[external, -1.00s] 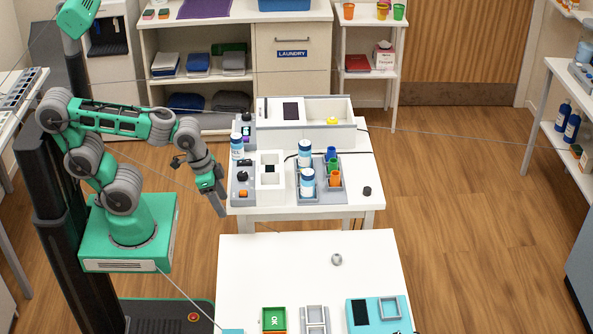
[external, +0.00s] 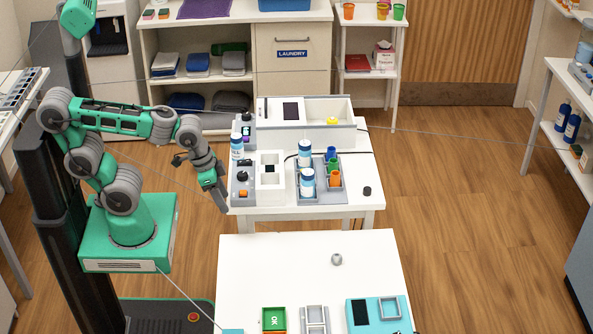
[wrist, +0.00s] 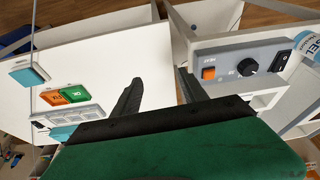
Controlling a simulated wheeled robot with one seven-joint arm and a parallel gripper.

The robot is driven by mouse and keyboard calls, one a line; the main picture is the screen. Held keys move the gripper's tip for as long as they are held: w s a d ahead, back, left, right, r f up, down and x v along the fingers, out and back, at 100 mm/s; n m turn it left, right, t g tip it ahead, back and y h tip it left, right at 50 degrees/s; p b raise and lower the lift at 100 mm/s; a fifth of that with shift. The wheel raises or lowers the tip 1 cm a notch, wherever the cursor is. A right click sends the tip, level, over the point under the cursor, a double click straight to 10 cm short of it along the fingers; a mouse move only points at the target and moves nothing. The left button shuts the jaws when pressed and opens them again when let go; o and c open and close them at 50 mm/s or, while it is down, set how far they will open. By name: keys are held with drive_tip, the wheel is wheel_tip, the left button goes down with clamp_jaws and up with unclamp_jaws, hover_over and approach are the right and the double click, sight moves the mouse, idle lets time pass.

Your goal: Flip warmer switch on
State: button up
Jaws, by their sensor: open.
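The warmer's grey control panel (external: 236,190) is at the left end of the small white table. In the wrist view the panel (wrist: 225,52) carries an orange switch (wrist: 209,72), a black knob (wrist: 247,66) and a black rocker switch (wrist: 279,63). The orange switch also shows at the panel's front in the external view (external: 243,193). Whether either switch is on cannot be told. My gripper (external: 222,207) is open and empty, just left of the panel. In the wrist view my gripper's fingers (wrist: 157,76) are apart, with the panel right of them, untouched.
A white compartment box (external: 268,190) stands right of the panel. A white-and-blue bottle (external: 237,149) stands at its back end. A grey rack (external: 321,193) with bottles and coloured cups is further right.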

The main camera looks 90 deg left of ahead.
sight(248, 160)
drive_tip(key=w+a+r+n, duration=0.1)
drive_tip(key=a+n, duration=0.1)
drive_tip(key=a, duration=0.2)
drive_tip(key=w+a+r+n+y+b, duration=0.1)
drive_tip(key=w+a+r+n, duration=0.1)
drive_tip(key=a+n, duration=0.1)
drive_tip(key=w+a+r+n+g+y, duration=0.1)
drive_tip(key=a+r+n, duration=0.1)
drive_tip(key=a, duration=0.2)
drive_tip(key=shift+w+a+r+n, duration=0.15)
drive_tip(key=shift+w+a+n, duration=0.15)
drive_tip(key=shift+w, duration=0.1)
drive_tip(key=c, duration=0.4)
drive_tip(key=a+r+n, duration=0.1)
drive_tip(key=a+n, duration=0.2)
drive_tip(key=a+r+n+g+b, duration=0.1)
drive_tip(key=a+r+n, duration=0.1)
drive_tip(key=a+n, duration=0.1)
drive_tip(key=a+r+n+y, duration=0.1)
drive_tip(key=a+n, duration=0.2)
drive_tip(key=a, duration=0.1)
drive_tip(key=shift+w+r+g, duration=0.3)
drive_tip(key=shift+w+g, duration=0.1)
drive_tip(key=c, duration=0.6)
drive_tip(key=shift+s+a+r+n, duration=0.1)
drive_tip(key=shift+a+r+n, duration=0.1)
drive_tip(key=shift+n, duration=0.2)
clamp_jaws()
